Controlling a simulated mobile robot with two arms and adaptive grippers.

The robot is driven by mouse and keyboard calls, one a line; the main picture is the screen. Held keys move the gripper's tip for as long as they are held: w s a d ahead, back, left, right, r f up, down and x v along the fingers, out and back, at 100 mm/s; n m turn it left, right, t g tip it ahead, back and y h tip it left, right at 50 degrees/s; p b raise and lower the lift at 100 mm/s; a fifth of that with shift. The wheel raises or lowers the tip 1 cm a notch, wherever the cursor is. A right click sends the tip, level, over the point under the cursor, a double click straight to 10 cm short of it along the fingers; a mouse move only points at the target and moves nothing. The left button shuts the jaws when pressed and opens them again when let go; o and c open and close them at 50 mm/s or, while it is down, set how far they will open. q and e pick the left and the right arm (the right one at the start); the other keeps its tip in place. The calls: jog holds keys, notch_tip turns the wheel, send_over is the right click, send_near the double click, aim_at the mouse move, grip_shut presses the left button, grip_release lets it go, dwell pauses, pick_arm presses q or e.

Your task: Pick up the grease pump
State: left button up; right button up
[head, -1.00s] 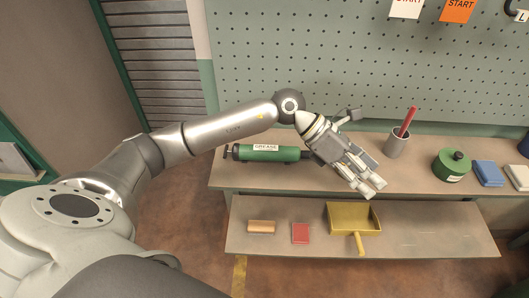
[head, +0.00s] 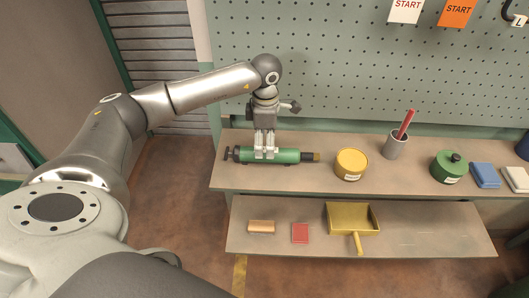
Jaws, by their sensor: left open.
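The grease pump (head: 288,156) is a green cylinder with dark ends, lying lengthwise on the upper shelf at its left end. My left gripper (head: 265,154) points down over the pump, left of its middle. Its fingers are open and reach down to the pump's body, covering the label seen earlier. I cannot tell whether they touch the pump. My right gripper is out of view.
A yellow tin (head: 351,164) stands right of the pump. Farther right are a grey cup (head: 395,147) with a red stick, a green can (head: 449,167) and a blue block (head: 484,175). A yellow dustpan (head: 341,218) lies on the lower shelf. A pegboard (head: 360,70) rises behind.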

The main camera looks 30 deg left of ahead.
aim_at(265, 149)
pick_arm(q)
jog(key=shift+f+p, duration=0.25)
jog(key=shift+p, duration=0.05)
jog(key=f+p, duration=0.2)
jog(key=f, duration=0.2)
jog(key=shift+s+f, duration=0.1)
jog(key=shift+s, duration=0.1)
jog(key=shift+f, duration=0.3)
jog(key=shift+w+r, duration=0.1)
grip_shut()
jog(key=shift+r, duration=0.4)
notch_tip(265, 149, up, 2)
jog(key=shift+r+b, duration=0.1)
jog(key=shift+b, duration=0.4)
jog(key=s+d+r+b, duration=0.4)
jog(key=s+r, duration=0.6)
jog(key=s, duration=0.3)
jog(key=shift+s+b, duration=0.25)
jog(key=shift+b, duration=0.5)
